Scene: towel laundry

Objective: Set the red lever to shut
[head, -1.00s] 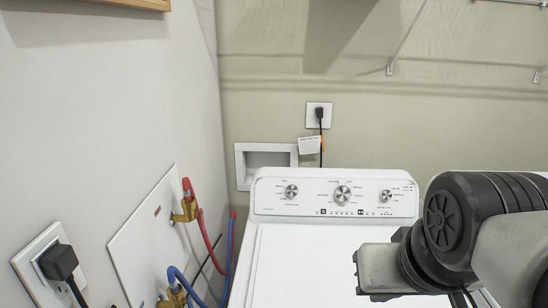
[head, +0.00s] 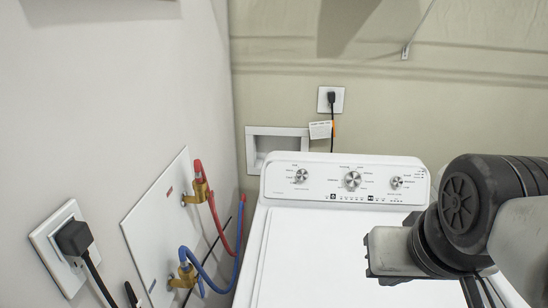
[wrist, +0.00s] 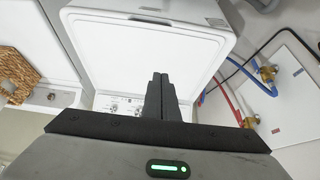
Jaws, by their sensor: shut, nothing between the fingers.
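The red lever (head: 198,170) stands roughly upright on the upper brass valve (head: 196,192), on a white wall panel (head: 152,222) at the left. A red hose runs down from this valve. A lower brass valve (head: 184,278) carries a blue hose. In the wrist view the brass valve with the red hose (wrist: 250,122) is right of my gripper (wrist: 160,92); its lever cannot be made out clearly. My gripper's fingers are together and empty, over the washer and apart from the valves. In the head view the fingertips are not clearly visible.
The white washer (head: 318,262) fills the lower middle, its control panel (head: 325,197) at the back. A black plug (head: 73,238) sits in an outlet on the left wall. Hoses hang between panel and washer. A wicker basket (wrist: 17,75) shows in the wrist view.

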